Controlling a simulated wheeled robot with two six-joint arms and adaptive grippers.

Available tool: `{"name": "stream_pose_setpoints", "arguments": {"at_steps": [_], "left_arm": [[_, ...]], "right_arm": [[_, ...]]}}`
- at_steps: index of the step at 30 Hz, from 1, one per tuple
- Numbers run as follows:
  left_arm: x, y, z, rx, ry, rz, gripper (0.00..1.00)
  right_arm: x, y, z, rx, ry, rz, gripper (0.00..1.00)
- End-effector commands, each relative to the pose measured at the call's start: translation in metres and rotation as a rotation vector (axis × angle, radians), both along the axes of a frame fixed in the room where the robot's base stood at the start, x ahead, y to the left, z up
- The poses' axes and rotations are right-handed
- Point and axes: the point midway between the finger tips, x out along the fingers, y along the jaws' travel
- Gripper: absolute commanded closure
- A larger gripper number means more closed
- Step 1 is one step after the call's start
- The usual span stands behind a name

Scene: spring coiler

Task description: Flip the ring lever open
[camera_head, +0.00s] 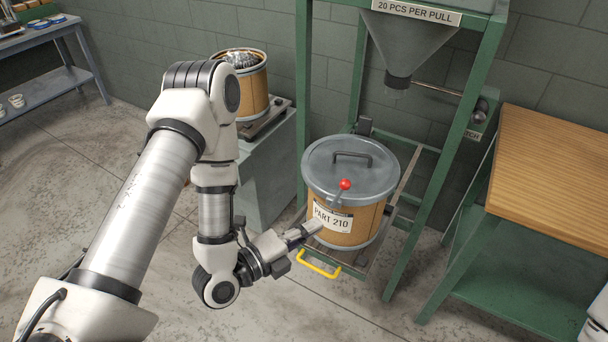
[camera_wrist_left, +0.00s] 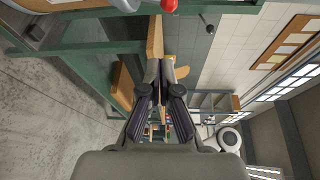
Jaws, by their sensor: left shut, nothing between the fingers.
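The drum (camera_head: 372,222) is tan with a "PART 210" label and a grey lid (camera_head: 325,160) with a dark handle. The ring lever's red ball knob (camera_head: 345,184) shows at the front rim of the lid; the lever's arm is barely visible. The red knob also shows at the top edge of the left wrist view (camera_wrist_left: 169,5). My left gripper (camera_head: 313,226) is shut and empty, at the drum's front left, below and left of the knob. Whether it touches the drum wall I cannot tell. Its closed fingers also show in the left wrist view (camera_wrist_left: 167,66). My right gripper is not visible.
The drum stands inside a green frame (camera_head: 430,190) under a grey hopper (camera_head: 405,45). A yellow handle (camera_head: 318,266) sticks out low in front. An open drum (camera_head: 254,95) stands on a grey cabinet at left. A wood-topped bench (camera_head: 555,170) is at right. The front floor is clear.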

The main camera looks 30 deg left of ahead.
Motion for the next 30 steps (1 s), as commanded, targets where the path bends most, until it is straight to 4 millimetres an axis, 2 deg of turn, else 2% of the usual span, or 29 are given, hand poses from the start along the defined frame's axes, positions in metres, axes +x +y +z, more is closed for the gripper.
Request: {"name": "stream_pose_setpoints", "arguments": {"at_steps": [1,5,8,11,13,19,24,30], "left_arm": [[0.003,-0.001,0.003,0.0,-0.007,0.0,1.0],[0.012,-0.006,-0.006,0.003,-0.007,-0.005,1.0],[0.025,-0.012,-0.009,0.005,-0.011,-0.004,1.0],[0.045,-0.021,-0.009,0.007,-0.01,-0.006,1.0],[0.058,-0.026,0.0,0.006,-0.005,-0.006,1.0],[0.092,-0.041,-0.002,0.003,-0.004,-0.004,1.0],[0.109,-0.019,0.0,-0.003,-0.002,0.005,1.0],[0.117,-0.009,-0.002,0.0,0.001,0.001,1.0]], "right_arm": [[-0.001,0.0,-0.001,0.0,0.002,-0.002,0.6],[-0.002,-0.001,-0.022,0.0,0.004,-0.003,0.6],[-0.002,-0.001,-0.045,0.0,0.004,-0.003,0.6],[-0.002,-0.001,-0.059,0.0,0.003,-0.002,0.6],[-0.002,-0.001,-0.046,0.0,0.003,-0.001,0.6],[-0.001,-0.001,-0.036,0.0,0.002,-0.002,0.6],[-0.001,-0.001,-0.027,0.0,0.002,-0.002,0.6],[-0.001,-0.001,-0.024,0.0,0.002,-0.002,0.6]]}}
